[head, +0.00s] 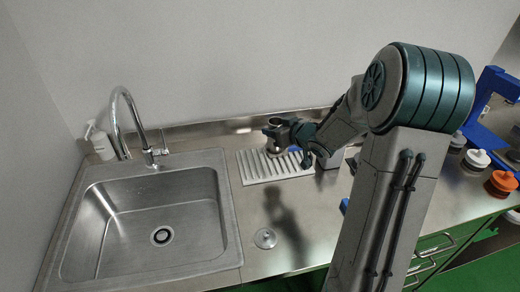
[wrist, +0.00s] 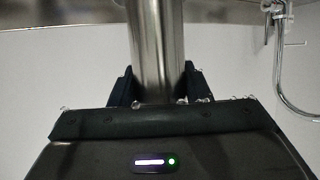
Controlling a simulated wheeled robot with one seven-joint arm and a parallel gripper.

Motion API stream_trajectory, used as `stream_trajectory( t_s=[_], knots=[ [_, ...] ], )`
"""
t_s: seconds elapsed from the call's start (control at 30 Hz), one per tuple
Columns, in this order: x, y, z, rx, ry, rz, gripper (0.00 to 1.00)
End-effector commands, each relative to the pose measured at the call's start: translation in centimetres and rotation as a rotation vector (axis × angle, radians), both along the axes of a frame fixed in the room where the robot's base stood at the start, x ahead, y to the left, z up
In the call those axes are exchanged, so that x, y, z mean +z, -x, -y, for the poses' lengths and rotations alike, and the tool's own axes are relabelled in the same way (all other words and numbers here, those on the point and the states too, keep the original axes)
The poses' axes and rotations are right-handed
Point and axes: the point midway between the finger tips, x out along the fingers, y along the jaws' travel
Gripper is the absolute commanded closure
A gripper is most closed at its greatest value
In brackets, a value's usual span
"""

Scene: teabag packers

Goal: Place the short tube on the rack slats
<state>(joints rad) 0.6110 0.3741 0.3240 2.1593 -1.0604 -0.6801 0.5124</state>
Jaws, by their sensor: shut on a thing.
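My gripper (head: 275,135) is over the back part of the white slatted rack (head: 252,176) in the head view. In the wrist view my gripper (wrist: 158,88) is shut on a shiny metal tube (wrist: 157,40), one dark finger on each side. The tube runs up out of the top of that view, so its far end is hidden. In the head view the tube is small and mostly covered by my gripper. I cannot tell whether it touches the slats.
A steel sink (head: 120,215) with a tap (head: 120,120) lies left of the rack. A soap bottle (head: 100,143) stands behind it. A small round metal piece (head: 265,239) lies in front of the rack. Jars with white (head: 477,158) and orange (head: 502,182) parts stand at right.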

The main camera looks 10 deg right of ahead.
Motion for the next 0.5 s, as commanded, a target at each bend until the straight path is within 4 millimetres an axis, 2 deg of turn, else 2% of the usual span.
stream_trajectory(
  t_s=[0.1,0.23,0.5],
  knots=[
    [-1.9,-1.7,-2.6,0.006,-0.003,-0.001,0.9],
    [-3.3,-3.2,-4.6,0.003,-0.003,-0.002,0.9],
    [-4.7,-4.3,-5.9,0.0,-0.001,0.0,0.9]
  ],
)
